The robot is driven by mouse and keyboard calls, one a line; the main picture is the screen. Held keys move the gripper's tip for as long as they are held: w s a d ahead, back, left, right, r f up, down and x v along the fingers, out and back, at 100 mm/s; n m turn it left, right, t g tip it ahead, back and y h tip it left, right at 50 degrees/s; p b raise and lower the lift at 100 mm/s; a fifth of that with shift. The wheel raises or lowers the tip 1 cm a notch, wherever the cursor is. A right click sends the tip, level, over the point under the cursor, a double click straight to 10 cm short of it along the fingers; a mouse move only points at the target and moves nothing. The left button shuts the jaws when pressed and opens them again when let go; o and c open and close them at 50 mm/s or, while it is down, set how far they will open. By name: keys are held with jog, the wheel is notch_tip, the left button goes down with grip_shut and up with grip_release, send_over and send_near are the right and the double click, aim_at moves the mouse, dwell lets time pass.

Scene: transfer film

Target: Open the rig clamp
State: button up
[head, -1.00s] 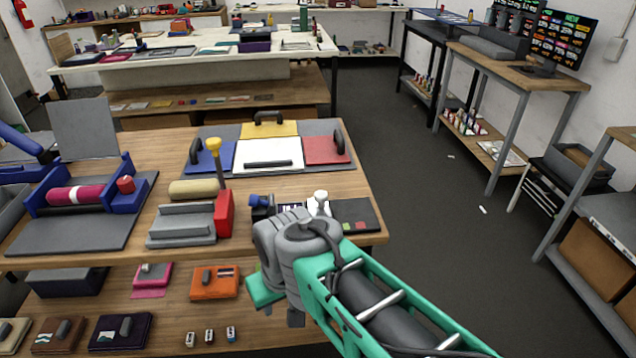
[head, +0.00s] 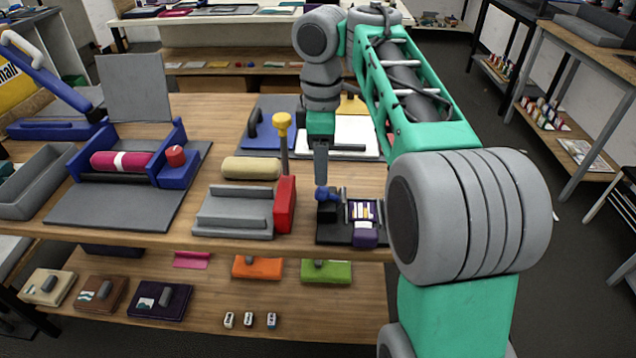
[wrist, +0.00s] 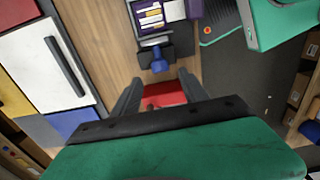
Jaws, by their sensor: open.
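A grey rig (head: 232,212) sits near the table's front edge. A red block (head: 285,203) stands at its right end, with an upright lever topped by a yellow knob (head: 282,121). I take this lever and block for the rig clamp. My gripper (head: 320,178) points down to the right of the lever, over a small dark fixture with a blue knob (head: 324,193). In the wrist view my fingers (wrist: 160,92) are apart with nothing between their tips. The red block (wrist: 172,94) shows beyond them, partly hidden by my gripper. The yellow knob is not visible there.
A tan roll (head: 251,168) lies behind the rig. A blue stand with a pink roller (head: 122,161) is at left. A panel with black handles, including a white plate (wrist: 41,67), lies behind my gripper. A purple item (head: 365,234) sits close on the right.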

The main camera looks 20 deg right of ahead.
aim_at(330, 196)
notch_tip(330, 196, down, 7)
jog(key=b, duration=0.5)
jog(key=shift+d+r, duration=0.1)
jog(key=shift+r, duration=0.05)
grip_shut()
